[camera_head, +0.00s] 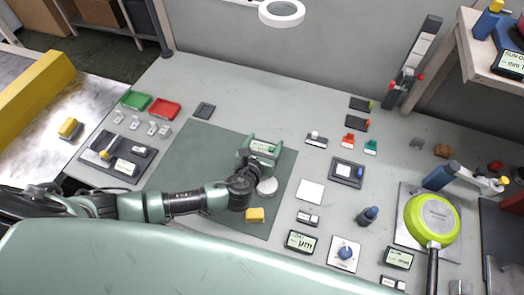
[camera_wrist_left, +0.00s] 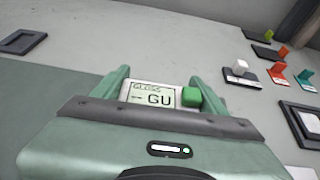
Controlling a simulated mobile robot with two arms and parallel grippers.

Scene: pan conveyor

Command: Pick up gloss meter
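The gloss meter (camera_wrist_left: 150,96) has a pale display reading "GLOSS -- GU" and a green button at its right. In the head view its display (camera_head: 263,147) shows at the far end of my left gripper (camera_head: 261,152), over the dark green mat (camera_head: 185,165). The two green fingers of my left gripper (camera_wrist_left: 165,90) stand on either side of the meter, close to its sides. Whether they press on it is not clear, and its lower part is hidden by the gripper. My right gripper is not in view.
A white round puck (camera_head: 267,187) and a yellow block (camera_head: 255,215) lie close to my left wrist. The mat's left part is clear.

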